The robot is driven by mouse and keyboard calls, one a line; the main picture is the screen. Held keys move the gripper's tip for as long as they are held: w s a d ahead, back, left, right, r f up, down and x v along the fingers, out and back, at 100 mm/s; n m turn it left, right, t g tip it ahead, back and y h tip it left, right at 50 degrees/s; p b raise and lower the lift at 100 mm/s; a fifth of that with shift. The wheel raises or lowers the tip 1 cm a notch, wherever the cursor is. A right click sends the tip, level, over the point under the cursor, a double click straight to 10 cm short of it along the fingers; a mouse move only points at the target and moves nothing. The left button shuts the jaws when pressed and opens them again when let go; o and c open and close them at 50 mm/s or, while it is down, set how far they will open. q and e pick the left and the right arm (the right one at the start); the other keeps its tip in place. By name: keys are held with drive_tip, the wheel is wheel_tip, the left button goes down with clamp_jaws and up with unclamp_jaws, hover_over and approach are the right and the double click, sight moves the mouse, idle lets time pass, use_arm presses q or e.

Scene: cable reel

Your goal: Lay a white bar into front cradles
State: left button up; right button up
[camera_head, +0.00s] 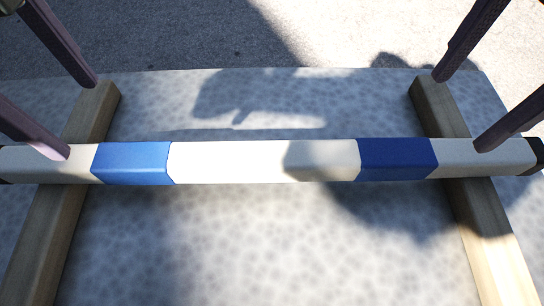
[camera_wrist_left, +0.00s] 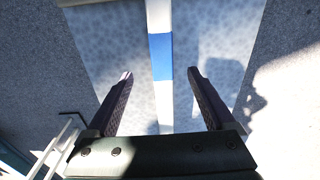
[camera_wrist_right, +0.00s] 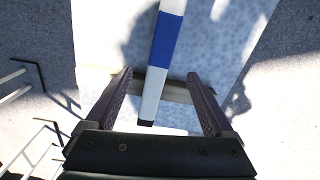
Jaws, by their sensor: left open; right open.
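A white bar (camera_head: 230,162) with two blue bands and dark end caps lies level across the head view, crossing two wooden beams. I cannot tell whether it rests on them or sits slightly above. My left gripper (camera_head: 81,117) is open near the bar's left end, one finger beyond the bar and one over it. In the left wrist view the bar (camera_wrist_left: 164,95) runs between the parted fingers. My right gripper (camera_head: 458,113) is open near the right end; the right wrist view shows the bar (camera_wrist_right: 152,95) between its fingers, not gripped. No cradles can be clearly made out.
The left wooden beam (camera_head: 45,235) and right wooden beam (camera_head: 490,240) run front to back on a pale mottled surface (camera_head: 270,250). The surface between the beams is clear apart from shadows. Grey asphalt (camera_head: 150,35) lies beyond the back edge.

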sight(109, 155)
use_arm(q)
drive_tip(key=shift+w+a+f+b, duration=0.1)
drive_tip(key=shift+a+f+b, duration=0.25)
drive_tip(key=shift+f, duration=0.2)
drive_tip(key=shift+w+a+f+b, duration=0.1)
drive_tip(key=shift+a+f+b, duration=0.2)
drive_tip(key=shift+f, duration=0.25)
use_arm(e)
drive_tip(key=shift+w+d+f+m, duration=0.1)
drive_tip(key=shift+d+f+m, duration=0.25)
drive_tip(key=shift+f, duration=0.2)
drive_tip(key=shift+w+d+f+m, duration=0.1)
drive_tip(key=shift+d+f+m, duration=0.1)
drive_tip(key=shift+f+m, duration=0.25)
use_arm(q)
drive_tip(key=shift+r, duration=0.1)
wheel_tip(109, 155, down, 10)
use_arm(e)
wheel_tip(109, 155, down, 10)
drive_tip(key=shift+r, duration=0.1)
use_arm(q)
drive_tip(key=shift+a, duration=0.1)
clamp_jaws()
use_arm(e)
clamp_jaws()
use_arm(q)
drive_tip(key=shift+w+r, duration=0.1)
